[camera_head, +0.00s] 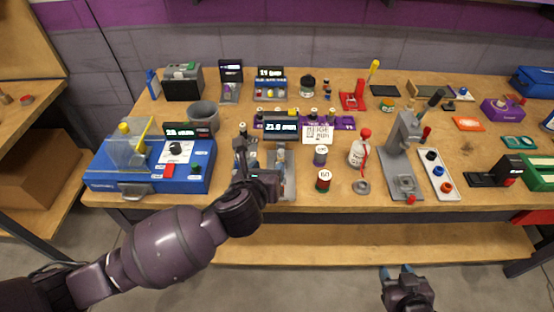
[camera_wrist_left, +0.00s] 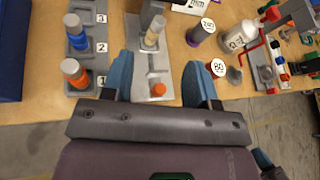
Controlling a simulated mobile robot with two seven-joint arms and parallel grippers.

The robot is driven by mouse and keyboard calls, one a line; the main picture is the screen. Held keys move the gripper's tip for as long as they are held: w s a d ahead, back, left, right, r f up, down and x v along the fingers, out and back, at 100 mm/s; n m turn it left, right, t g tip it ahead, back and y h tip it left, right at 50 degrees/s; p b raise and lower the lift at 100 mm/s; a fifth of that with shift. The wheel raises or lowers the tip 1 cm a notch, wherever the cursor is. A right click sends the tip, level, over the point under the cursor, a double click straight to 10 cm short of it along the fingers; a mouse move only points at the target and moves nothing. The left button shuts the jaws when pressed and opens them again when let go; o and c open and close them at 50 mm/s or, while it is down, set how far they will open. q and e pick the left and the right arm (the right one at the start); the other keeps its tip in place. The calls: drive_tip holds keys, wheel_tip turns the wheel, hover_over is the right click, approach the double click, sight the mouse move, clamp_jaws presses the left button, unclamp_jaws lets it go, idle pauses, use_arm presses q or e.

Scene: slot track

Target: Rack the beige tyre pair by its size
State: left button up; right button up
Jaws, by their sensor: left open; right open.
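The beige tyre pair (camera_wrist_left: 153,34) stands on the grey gauge (camera_wrist_left: 156,64), between and beyond my left gripper's fingers in the left wrist view. In the head view the gauge's display (camera_head: 282,129) appears to read 21.0 mm. My left gripper (camera_wrist_left: 158,78) is open and empty, over the front of the gauge; its arm hides part of it in the head view. A white card (camera_head: 318,134) behind reads BEIGE and 12 mm. A purple rack (camera_head: 343,123) stands behind the gauge. My right gripper (camera_head: 397,272) is open and empty, in front of the bench.
A numbered tray (camera_wrist_left: 101,48) with orange and blue pieces lies left of the gauge. Two labelled spools (camera_head: 323,181) and a white bottle (camera_head: 357,152) stand to the right. A blue machine (camera_head: 190,180) is at left. A grey press (camera_head: 402,160) stands further right.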

sight(281, 151)
use_arm(q)
drive_tip(key=w, duration=0.1)
drive_tip(key=w+f+m, duration=0.1)
drive_tip(key=w, duration=0.1)
drive_tip(key=w+d+f+m+b, duration=0.1)
drive_tip(key=shift+w+f, duration=0.15)
drive_tip(key=shift+w, duration=0.2)
drive_tip(key=shift+d+b+x, duration=0.2)
drive_tip(key=shift+b+x, duration=0.25)
drive_tip(key=shift+x, duration=2.4)
use_arm(e)
wheel_tip(281, 151, down, 2)
drive_tip(key=shift+s+d+f, duration=0.1)
drive_tip(key=shift+f, duration=0.1)
use_arm(q)
drive_tip(key=shift+s, duration=0.1)
use_arm(e)
drive_tip(key=shift+s, duration=0.1)
